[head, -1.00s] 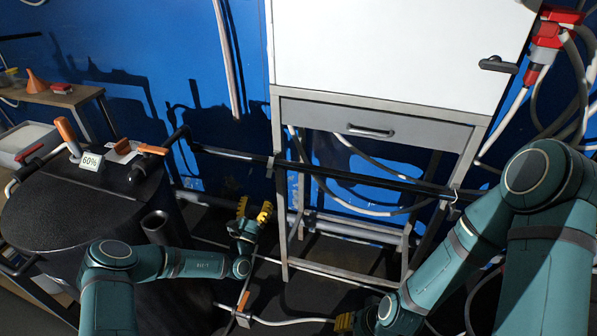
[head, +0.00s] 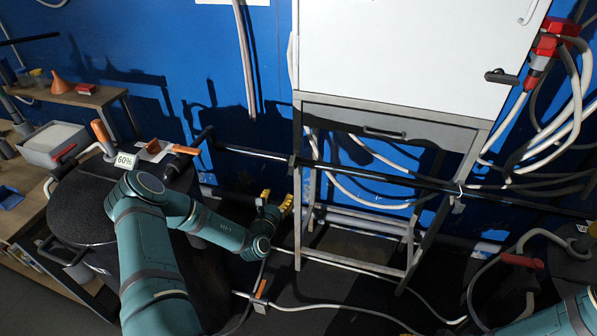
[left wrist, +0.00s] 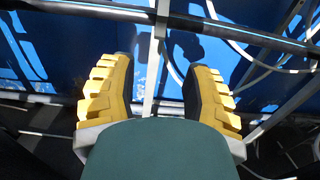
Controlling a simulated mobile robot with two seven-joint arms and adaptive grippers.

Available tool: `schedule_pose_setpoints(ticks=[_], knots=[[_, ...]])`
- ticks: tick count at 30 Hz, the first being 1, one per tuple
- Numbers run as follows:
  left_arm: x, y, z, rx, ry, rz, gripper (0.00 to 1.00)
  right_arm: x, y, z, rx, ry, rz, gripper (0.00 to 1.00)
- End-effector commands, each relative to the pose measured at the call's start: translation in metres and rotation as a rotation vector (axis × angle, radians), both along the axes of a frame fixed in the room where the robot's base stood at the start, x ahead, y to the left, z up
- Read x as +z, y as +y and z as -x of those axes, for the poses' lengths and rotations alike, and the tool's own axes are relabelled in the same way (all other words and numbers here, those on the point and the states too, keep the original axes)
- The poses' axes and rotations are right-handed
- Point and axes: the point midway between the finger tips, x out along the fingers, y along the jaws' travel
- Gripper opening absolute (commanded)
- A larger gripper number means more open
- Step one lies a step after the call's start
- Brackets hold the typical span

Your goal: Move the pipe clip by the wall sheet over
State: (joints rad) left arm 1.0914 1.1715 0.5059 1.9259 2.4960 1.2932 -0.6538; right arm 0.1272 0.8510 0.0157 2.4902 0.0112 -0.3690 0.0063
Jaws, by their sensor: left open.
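A long dark pipe (head: 375,176) runs across in front of the blue wall, past the legs of the white cabinet. A small grey clip (head: 291,160) sits on it at the cabinet's left leg, and a hooked metal clip (head: 459,196) hangs on it at the right leg. I cannot tell which is the pipe clip of the task. A white sheet's lower edge (head: 232,2) shows on the wall at the top. My left gripper (head: 275,203) is open and empty, below the pipe, left of the cabinet's leg. Its yellow fingers (left wrist: 160,70) stand apart in the left wrist view. My right gripper is out of view.
The white cabinet (head: 410,60) stands on a metal frame with hoses behind it. A black drum (head: 85,205) with a 60% label (head: 125,160) stands left. A hose with an orange-handled clamp (head: 260,290) crosses the floor. A red handle (head: 522,261) is at right.

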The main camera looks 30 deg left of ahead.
Motion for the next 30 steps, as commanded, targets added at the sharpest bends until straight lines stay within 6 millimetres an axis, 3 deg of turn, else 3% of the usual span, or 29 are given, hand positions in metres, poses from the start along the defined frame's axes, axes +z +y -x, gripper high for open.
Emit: schedule_pose_setpoints(ticks=[18, 24, 30], knots=[[-0.001, 0.024, -0.107, -0.002, -0.002, 0.001, 0.48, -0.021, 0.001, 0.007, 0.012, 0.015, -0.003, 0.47], [0.0, 0.028, -0.123, -0.002, -0.003, 0.001, 0.48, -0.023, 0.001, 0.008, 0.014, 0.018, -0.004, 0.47], [0.0, 0.029, -0.126, -0.002, -0.001, 0.002, 0.48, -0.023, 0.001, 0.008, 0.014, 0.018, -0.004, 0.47]])
